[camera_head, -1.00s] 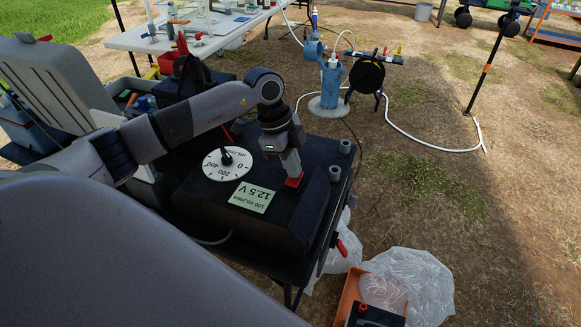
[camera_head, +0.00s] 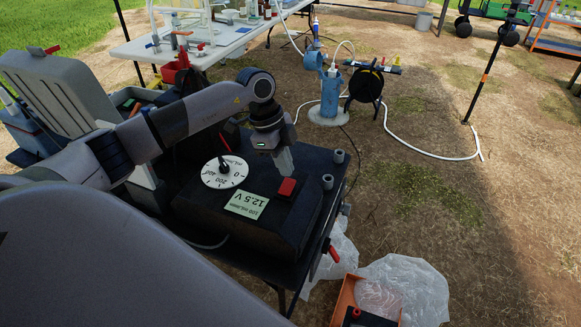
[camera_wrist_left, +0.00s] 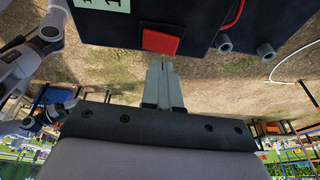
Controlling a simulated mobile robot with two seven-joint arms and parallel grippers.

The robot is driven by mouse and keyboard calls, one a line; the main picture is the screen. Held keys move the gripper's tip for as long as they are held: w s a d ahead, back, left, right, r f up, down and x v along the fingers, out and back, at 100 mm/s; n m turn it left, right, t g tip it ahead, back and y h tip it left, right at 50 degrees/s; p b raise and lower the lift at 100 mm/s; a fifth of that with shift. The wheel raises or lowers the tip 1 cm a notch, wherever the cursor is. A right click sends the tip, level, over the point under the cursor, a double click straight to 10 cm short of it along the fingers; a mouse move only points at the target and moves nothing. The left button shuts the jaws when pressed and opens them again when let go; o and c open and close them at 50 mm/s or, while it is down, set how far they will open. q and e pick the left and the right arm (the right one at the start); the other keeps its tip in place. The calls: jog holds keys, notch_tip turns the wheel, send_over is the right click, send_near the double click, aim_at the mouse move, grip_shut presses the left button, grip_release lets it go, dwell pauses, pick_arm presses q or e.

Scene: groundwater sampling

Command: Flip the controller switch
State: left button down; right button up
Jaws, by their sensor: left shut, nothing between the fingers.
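The controller is a black box (camera_head: 245,225) on a dark stand, with a white dial (camera_head: 224,172) and a pale green label reading 12.5 V (camera_head: 248,200). Its red switch (camera_head: 287,187) sits on a dark base near the right end of the top. My left gripper (camera_head: 288,172) is shut and empty, pointing down just behind the switch in the head view. In the left wrist view the red switch (camera_wrist_left: 161,41) lies just beyond the shut fingertips (camera_wrist_left: 161,60). Whether they touch it I cannot tell.
Two grey cylindrical sockets (camera_head: 338,156) stand at the stand's right edge. A clear plastic bag (camera_head: 405,285) and an orange bin (camera_head: 345,298) are at lower right. A blue pump vessel (camera_head: 331,95) and hose reel (camera_head: 366,86) stand behind on open ground.

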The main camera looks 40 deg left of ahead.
pick_arm(q)
jog(key=shift+a+r, duration=0.15)
jog(key=shift+r, duration=0.4)
jog(key=s+b+v, duration=0.1)
jog(key=s+v, duration=0.1)
jog(key=v, duration=0.7)
jog(key=shift+d, duration=0.25)
jog(key=shift+s, duration=0.1)
